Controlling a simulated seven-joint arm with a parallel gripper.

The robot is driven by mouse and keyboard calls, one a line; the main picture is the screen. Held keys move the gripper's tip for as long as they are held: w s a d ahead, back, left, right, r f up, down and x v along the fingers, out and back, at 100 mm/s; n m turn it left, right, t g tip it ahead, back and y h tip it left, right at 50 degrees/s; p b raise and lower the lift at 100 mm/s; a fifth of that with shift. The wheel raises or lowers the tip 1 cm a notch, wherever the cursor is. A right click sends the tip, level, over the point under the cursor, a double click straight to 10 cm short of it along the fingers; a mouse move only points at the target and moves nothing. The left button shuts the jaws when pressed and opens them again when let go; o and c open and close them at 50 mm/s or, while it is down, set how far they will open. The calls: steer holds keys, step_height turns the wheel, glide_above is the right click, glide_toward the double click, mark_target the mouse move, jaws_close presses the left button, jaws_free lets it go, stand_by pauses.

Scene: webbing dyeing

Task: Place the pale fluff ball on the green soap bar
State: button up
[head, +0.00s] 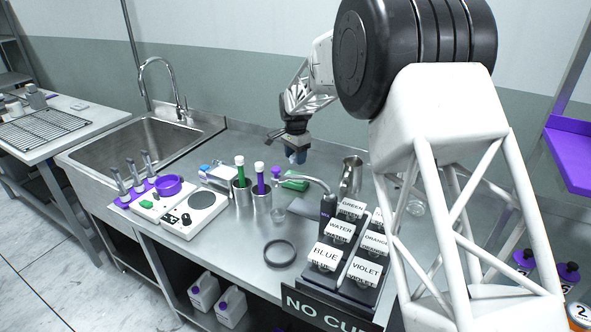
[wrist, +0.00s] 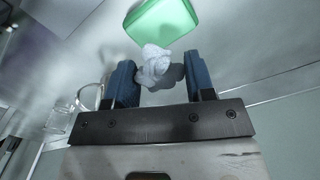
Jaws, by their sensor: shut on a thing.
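My gripper (wrist: 160,85) is shut on the pale fluff ball (wrist: 156,62), a crumpled whitish-grey lump held between the two blue fingers in the wrist view. The green soap bar (wrist: 160,20) lies on the metal counter just beyond the fingertips at the top of the wrist view. In the head view my gripper (head: 297,156) is above the counter, and the green soap bar (head: 295,181) lies below it. The ball and bar look apart, with the ball overlapping the bar's near edge in the wrist view. The ball is hard to make out in the head view.
Metal cups with green and purple tubes (head: 250,190) stand left of the soap. A metal pitcher (head: 351,174) stands to its right. A glass vessel (wrist: 60,120) is at the wrist view's left.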

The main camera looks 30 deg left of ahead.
steer(key=shift+f, duration=0.2)
steer(key=shift+f, duration=0.1)
steer(key=shift+f, duration=2.4)
steer(key=shift+f, duration=0.2)
steer(key=o, duration=0.9)
steer(key=shift+r, duration=0.2)
step_height(320, 180, up, 12)
steer(key=shift+d, duration=0.1)
